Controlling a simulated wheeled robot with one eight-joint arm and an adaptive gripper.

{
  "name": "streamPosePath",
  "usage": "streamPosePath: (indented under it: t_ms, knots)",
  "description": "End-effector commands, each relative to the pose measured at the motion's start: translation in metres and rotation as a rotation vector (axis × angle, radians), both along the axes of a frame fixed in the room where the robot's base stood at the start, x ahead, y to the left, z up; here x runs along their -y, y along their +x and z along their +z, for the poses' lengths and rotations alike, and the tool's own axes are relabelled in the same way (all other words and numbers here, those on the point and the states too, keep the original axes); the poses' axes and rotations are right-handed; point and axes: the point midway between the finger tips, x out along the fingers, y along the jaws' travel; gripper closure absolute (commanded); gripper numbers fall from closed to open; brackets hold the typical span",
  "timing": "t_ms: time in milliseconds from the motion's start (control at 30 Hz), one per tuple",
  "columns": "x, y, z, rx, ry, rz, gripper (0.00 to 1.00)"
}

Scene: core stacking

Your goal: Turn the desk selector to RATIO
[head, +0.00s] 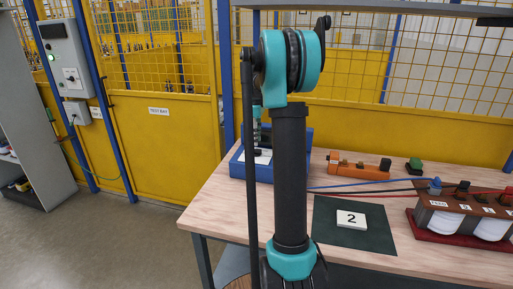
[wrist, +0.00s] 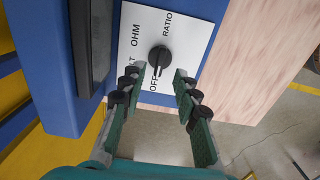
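The desk selector is a black round knob (wrist: 160,60) on a white panel (wrist: 190,32) of a blue box (wrist: 52,85). The panel reads RATIO at upper right, OHM at upper left, a partly covered label ending in LT at left, and OFF below. The knob's raised bar lies roughly toward OFF. My gripper (wrist: 158,82) is open, its two green-padded fingers apart just below the knob, one on each side. Contact with the knob is not visible. In the head view the blue box (head: 236,168) stands on the table, partly hidden by my arm.
The wooden table (head: 225,205) also holds a dark green mat (head: 375,236) with a block marked 2 (head: 351,219), an orange block (head: 362,170), and a brown unit (head: 450,203) with blue, black and red cables. A shelf edge (head: 400,8) runs above. Yellow fencing (head: 160,135) stands behind.

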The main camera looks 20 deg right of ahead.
Motion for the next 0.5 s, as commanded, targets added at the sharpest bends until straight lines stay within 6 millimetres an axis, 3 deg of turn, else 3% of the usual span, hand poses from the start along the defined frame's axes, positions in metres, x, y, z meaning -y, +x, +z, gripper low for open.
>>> streamPosePath:
  t_ms: [200,500]
  knots:
    - [0.000,0.000,-0.033,0.000,0.000,0.000,0.69]
    - [0.000,0.000,-0.046,0.000,0.000,0.000,0.69]
